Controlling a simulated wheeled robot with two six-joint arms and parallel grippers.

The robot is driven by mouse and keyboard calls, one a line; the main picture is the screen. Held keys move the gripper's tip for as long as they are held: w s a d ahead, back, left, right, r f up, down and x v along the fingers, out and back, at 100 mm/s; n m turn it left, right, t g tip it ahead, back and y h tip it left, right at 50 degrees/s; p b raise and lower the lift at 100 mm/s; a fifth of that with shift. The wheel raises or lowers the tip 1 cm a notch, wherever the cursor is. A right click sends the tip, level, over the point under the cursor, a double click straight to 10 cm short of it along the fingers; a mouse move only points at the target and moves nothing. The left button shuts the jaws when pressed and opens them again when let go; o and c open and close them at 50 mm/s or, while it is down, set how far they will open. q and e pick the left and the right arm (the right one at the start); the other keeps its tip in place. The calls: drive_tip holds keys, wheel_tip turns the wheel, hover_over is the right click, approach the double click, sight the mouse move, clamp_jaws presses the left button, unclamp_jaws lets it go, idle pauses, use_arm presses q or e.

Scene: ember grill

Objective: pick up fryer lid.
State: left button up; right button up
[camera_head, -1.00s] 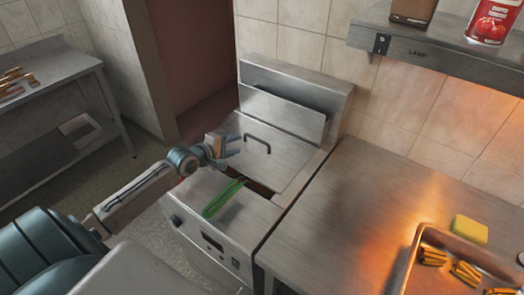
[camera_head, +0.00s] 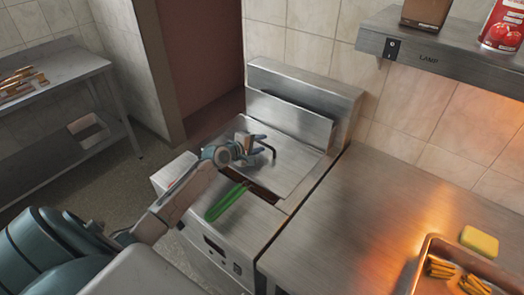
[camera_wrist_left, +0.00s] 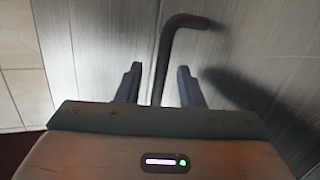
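The fryer lid (camera_head: 292,165) is a flat steel plate with a dark bent bar handle (camera_head: 268,144). It lies over the fryer, leaving a dark gap at its front edge. My left gripper (camera_head: 254,146) is at the handle's left part, just above the lid. In the left wrist view, the handle (camera_wrist_left: 166,60) runs down between the two open fingers of my left gripper (camera_wrist_left: 158,84), with space visible on both sides. Whether the fingers touch the handle is not clear. My right gripper is not in view.
A green-handled tool (camera_head: 226,203) lies at the fryer's front, beside the gap. The fryer's raised steel back (camera_head: 300,85) stands behind the lid.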

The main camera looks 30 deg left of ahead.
use_arm(q)
drive_tip(key=shift+x, duration=0.9)
drive_tip(key=shift+s, duration=0.15)
clamp_jaws()
drive_tip(key=shift+r, duration=0.15)
